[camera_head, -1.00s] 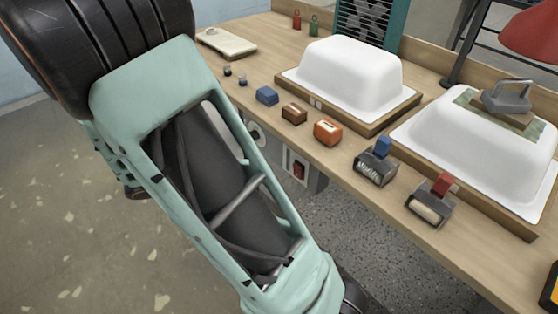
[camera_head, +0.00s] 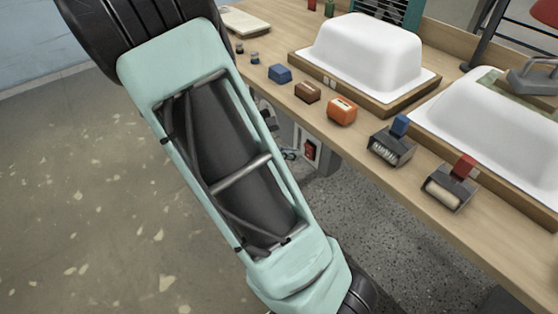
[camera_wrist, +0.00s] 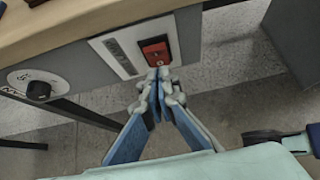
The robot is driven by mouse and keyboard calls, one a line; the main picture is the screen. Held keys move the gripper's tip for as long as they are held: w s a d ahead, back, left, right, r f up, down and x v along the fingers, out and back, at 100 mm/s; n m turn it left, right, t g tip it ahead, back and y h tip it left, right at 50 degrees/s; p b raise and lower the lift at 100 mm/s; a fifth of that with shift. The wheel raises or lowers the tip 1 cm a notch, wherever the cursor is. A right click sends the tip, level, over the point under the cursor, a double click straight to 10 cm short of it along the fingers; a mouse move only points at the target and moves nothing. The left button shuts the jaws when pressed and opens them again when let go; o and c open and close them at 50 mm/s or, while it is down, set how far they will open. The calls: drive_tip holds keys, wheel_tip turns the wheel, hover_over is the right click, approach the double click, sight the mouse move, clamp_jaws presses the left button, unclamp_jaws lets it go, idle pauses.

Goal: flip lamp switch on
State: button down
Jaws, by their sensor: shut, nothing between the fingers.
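A red rocker switch (camera_wrist: 156,51) sits in a pale panel (camera_wrist: 118,53) on the front of a grey box under the bench edge in the wrist view. It also shows in the head view (camera_head: 310,150), below the bench top. My gripper (camera_wrist: 160,76) is shut and empty, its fingertips together just below the switch in the picture. I cannot tell whether the tips touch it. A red lamp shade (camera_head: 540,34) shows at the upper right.
The wooden bench (camera_head: 462,232) carries white tub shells (camera_head: 368,50), an orange block (camera_head: 341,111), a brown block (camera_head: 307,92), a blue block (camera_head: 280,73) and two tool holders (camera_head: 388,150). A round dial (camera_wrist: 38,90) is left of the switch. Open floor lies below.

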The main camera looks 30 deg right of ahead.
sight(308, 146)
drive_tip(key=shift+w+d+r, duration=0.1)
drive_tip(key=shift+d+r, duration=0.1)
drive_tip(key=shift+d, duration=0.8)
drive_tip(key=shift+d+r+y+p, duration=0.4)
drive_tip(key=shift+d+r+p, duration=0.1)
drive_tip(key=shift+p, duration=0.7)
drive_tip(key=shift+a+f+b, duration=0.1)
drive_tip(key=shift+f+b, duration=0.2)
drive_tip(key=shift+f, duration=0.1)
drive_tip(key=shift+r, duration=0.1)
drive_tip(key=shift+r+p, duration=0.75)
